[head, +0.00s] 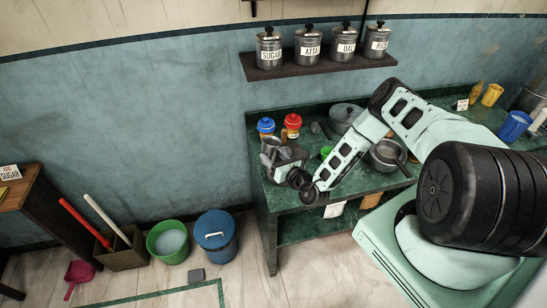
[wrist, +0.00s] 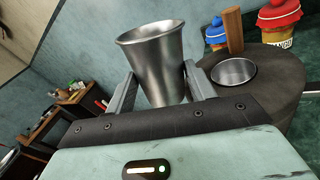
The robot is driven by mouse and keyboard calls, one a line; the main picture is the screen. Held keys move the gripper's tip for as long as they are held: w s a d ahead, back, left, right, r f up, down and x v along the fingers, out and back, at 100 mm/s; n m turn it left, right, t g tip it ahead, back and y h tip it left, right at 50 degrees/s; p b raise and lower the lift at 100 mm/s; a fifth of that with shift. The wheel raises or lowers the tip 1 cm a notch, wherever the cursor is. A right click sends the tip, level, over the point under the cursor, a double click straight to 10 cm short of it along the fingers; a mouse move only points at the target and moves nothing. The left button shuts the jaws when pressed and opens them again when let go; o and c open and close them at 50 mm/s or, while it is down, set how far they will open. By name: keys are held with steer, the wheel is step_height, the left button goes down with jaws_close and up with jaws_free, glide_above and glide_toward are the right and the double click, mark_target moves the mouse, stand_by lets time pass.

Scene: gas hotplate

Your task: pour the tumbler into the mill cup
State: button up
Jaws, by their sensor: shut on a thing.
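My gripper (wrist: 158,88) is shut on a plain metal tumbler (wrist: 155,62), with one finger on each side of it. The tumbler's open mouth points up in the wrist view; its contents are hidden. To the right of the tumbler, the round metal mill cup (wrist: 234,72) sits in the top of a dark round mill (wrist: 282,88) with an upright wooden handle (wrist: 234,30). The tumbler is apart from the cup. In the head view my gripper (head: 280,162) and the small grey tumbler (head: 269,146) are at the left end of the green counter; the mill cup is not clear there.
A blue-topped jar (head: 266,127) and a red-topped jar (head: 292,125) stand close behind the mill. A covered pot (head: 346,113) and a saucepan (head: 386,156) are farther right on the counter (head: 375,188). Several labelled canisters stand on the shelf (head: 318,66) above.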

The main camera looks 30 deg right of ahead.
steer(key=m, duration=0.2)
steer(key=shift+d+f+m, duration=0.1)
steer(key=shift+d+m, duration=0.2)
steer(key=shift+m, duration=0.1)
steer(key=m, duration=0.1)
steer(key=m+b, duration=0.1)
steer(key=b, duration=0.1)
steer(key=shift+w+d+f+m+g, duration=0.15)
steer(key=shift+d+f+m+g, duration=0.15)
steer(key=shift+m, duration=0.1)
steer(key=m+b, duration=0.2)
steer(key=m, duration=0.1)
steer(key=d+m+y+b, duration=0.1)
steer(key=m+b, duration=0.2)
steer(key=shift+w+d+f+g+y, duration=0.1)
steer(key=shift+w+g+y, duration=0.05)
steer(key=shift+g+y, duration=0.15)
steer(key=shift+r+p, duration=0.3)
steer(key=shift+p, duration=0.15)
steer(key=shift+r+p, duration=0.15)
steer(key=shift+p, duration=0.45)
steer(key=shift+d+r+m+g, duration=0.25)
steer(key=shift+d+m+g, duration=0.05)
steer(key=shift+d+m, duration=0.35)
